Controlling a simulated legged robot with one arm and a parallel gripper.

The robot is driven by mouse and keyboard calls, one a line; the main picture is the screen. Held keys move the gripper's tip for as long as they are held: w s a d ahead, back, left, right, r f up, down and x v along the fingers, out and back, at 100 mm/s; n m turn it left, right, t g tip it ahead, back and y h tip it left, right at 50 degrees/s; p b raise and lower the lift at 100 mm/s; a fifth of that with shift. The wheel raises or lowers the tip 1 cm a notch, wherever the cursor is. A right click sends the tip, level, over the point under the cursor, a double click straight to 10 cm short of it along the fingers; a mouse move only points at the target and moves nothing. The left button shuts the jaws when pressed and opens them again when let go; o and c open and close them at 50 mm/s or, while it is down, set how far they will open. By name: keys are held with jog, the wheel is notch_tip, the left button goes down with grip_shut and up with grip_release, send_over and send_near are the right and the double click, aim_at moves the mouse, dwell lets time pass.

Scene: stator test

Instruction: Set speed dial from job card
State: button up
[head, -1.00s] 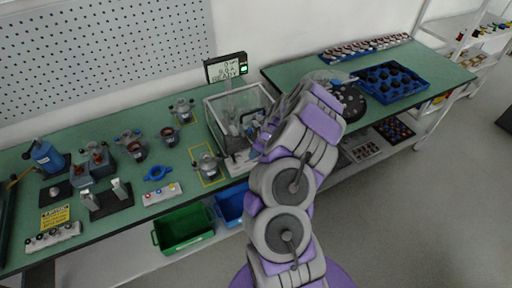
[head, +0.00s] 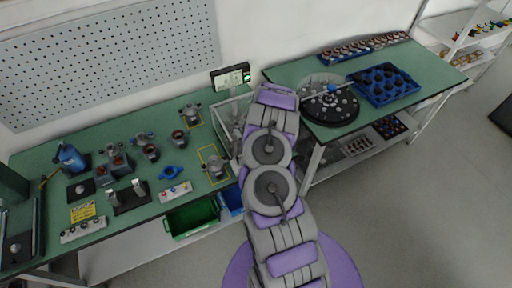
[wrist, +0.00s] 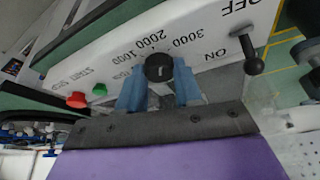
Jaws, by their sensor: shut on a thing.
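In the wrist view, the speed dial (wrist: 158,68) is a small round black knob on a white panel (wrist: 205,40), which appears upside down. Printed marks beside it include 1000, 2000 and 3000. My gripper (wrist: 158,90) has its two blue fingers on either side of the dial, shut on it. A faint pointer mark shows on the dial's face, but I cannot tell which number it is at. In the head view my arm hides the gripper and the dial. I cannot identify a job card; a small yellow card (head: 83,211) lies at the bench's left.
A black toggle (wrist: 251,54) by ON and OFF sits close to my gripper. Red (wrist: 77,99) and green (wrist: 100,89) buttons lie on its other side. In the head view, a display (head: 230,77) stands behind the clear-walled enclosure (head: 225,112). Parts crowd the bench's left.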

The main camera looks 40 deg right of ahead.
jog(key=m+p, duration=0.1)
jog(key=p, duration=0.2)
jog(key=shift+r+m+h, duration=0.3)
jog(key=shift+r, duration=0.1)
jog(key=m+p, duration=0.1)
jog(key=m+g+p, duration=0.1)
jog(key=p, duration=0.1)
jog(key=shift+w+f+m+h, duration=0.1)
jog(key=shift+f+m+h, duration=0.2)
jog(key=shift+h, duration=0.1)
jog(key=shift+w+f+m+g, duration=0.1)
jog(key=shift+m+g, duration=0.2)
jog(key=shift+m, duration=0.6)
jog(key=shift+a+m+b, duration=0.1)
jog(key=shift+m+b, duration=0.3)
jog(key=shift+b, duration=0.15)
jog(key=shift+m+g+b, duration=0.4)
jog(key=shift+b, duration=0.2)
jog(key=o, duration=0.8)
jog(key=shift+a, duration=0.1)
jog(key=shift+c, duration=0.2)
jog(key=a+v, duration=0.1)
jog(key=v, duration=1.6)
